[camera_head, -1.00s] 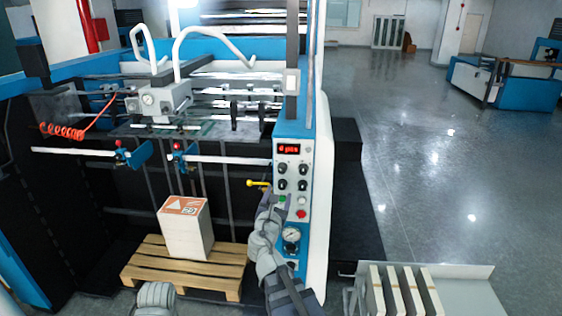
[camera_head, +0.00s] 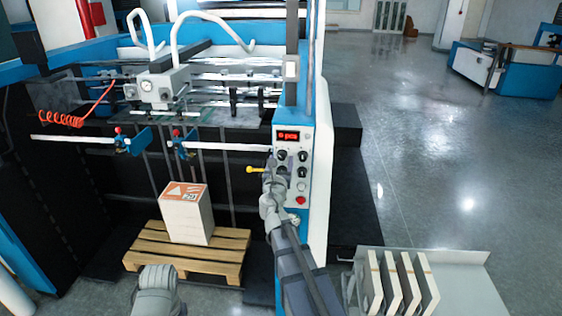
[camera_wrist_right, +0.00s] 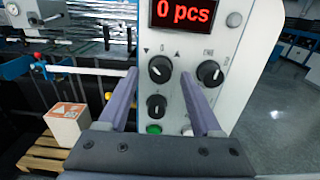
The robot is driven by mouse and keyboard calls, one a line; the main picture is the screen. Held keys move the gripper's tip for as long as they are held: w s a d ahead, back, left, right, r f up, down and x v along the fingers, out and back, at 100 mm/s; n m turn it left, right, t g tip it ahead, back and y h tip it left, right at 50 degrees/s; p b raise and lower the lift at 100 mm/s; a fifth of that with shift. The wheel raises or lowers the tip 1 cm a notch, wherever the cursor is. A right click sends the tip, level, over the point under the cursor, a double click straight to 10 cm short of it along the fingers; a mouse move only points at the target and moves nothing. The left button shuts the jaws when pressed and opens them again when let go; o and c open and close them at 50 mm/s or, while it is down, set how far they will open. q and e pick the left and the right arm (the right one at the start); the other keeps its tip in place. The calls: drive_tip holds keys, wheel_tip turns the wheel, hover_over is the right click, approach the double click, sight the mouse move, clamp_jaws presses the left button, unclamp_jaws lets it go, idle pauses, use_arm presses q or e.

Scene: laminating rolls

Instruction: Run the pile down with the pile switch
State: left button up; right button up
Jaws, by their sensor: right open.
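The control panel (camera_head: 305,155) is on the white and blue post of the machine. In the right wrist view, a black rotary knob (camera_wrist_right: 160,69) has a down arrow, a 0 and an up arrow above it, marking it as the pile switch. My right gripper (camera_wrist_right: 160,76) is open, its two fingers on either side of this knob; I cannot tell whether they touch it. In the head view, my right gripper (camera_head: 275,166) hides part of the panel's left side. The pile (camera_head: 184,218), a white stack with an orange-printed top, stands on a wooden pallet (camera_head: 150,245). My left gripper's jaws are not visible.
The display (camera_wrist_right: 187,13) reads 0 pcs. Another black knob (camera_wrist_right: 209,73) is to the right, a third (camera_wrist_right: 157,106) below, with a green button (camera_wrist_right: 153,128) under it. A yellow handle (camera_head: 254,170) sticks out left of the panel. A tray (camera_head: 455,285) with upright boards is lower right.

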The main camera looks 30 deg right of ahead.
drive_tip(key=shift+w+d, duration=0.25)
drive_tip(key=shift+w, duration=0.05)
drive_tip(key=shift+c, duration=0.2)
clamp_jaws()
